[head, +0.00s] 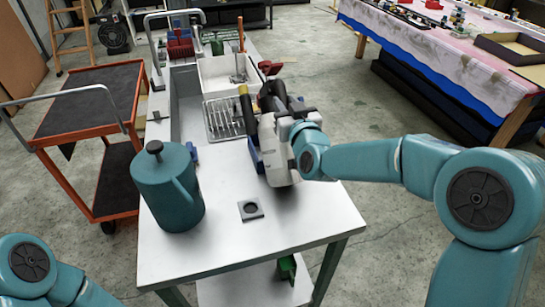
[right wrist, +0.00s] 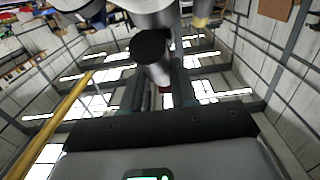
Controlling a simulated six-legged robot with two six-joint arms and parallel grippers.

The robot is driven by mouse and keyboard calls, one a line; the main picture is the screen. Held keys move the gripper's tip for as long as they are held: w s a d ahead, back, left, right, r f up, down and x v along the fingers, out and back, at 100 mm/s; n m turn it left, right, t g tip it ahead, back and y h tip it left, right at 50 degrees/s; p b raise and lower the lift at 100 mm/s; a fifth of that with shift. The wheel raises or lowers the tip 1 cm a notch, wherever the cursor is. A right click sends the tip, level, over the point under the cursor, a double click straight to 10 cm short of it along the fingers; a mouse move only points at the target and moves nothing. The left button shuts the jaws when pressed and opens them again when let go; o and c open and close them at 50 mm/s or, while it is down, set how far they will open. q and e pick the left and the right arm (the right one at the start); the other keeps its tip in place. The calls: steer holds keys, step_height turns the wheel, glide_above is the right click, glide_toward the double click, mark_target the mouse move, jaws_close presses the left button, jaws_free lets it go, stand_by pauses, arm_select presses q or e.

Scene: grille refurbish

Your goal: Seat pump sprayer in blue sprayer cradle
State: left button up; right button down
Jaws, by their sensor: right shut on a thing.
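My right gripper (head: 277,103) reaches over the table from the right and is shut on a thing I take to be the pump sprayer. In the right wrist view a black knob on a grey stem (right wrist: 150,48) shows between the dark fingers (right wrist: 160,92), with a yellow tip beside it. In the head view a black upright part with a yellow tip (head: 247,108) shows just left of the gripper. A blue part, likely the sprayer cradle (head: 256,158), shows low behind my wrist. My wrist hides most of both, so I cannot tell whether they touch. My left gripper is out of view.
A teal canister with a black knob (head: 165,190) stands at the table's left. A square plate with a dark round recess (head: 250,210) lies near the front. A sink and drying rack (head: 224,117) are behind. An orange cart (head: 85,105) stands left. The front right tabletop is clear.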

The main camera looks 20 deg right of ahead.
steer(key=shift+f, duration=0.4)
